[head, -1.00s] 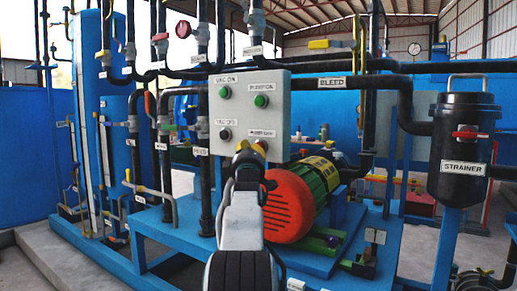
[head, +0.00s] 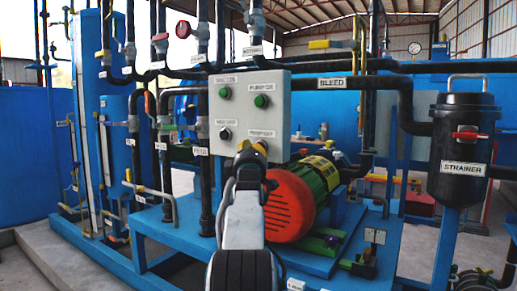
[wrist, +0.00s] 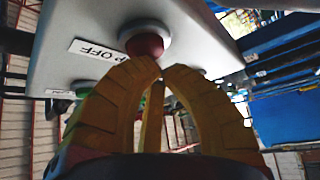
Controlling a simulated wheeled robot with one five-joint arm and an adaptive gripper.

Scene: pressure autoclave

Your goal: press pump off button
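The grey control box (head: 243,115) stands in the middle of the head view. Its lower-right label (head: 262,133) is too small to read clearly there. In the wrist view a label (wrist: 97,49) ending in "P OFF" appears upside down beside a round red button (wrist: 145,45) in a pale collar. My gripper (wrist: 163,68) is shut, with its yellow fingers drawn together at the tips and nothing held. Its tips are close to the red button; I cannot tell whether they touch. In the head view my gripper (head: 258,147) covers the button.
Two green buttons (head: 225,92) (head: 261,101) and a dark button (head: 225,134) share the panel. A red and green pump motor (head: 290,205) sits right of my arm. Black pipes (head: 330,66) run above and beside the box. A black strainer (head: 462,150) stands at the right.

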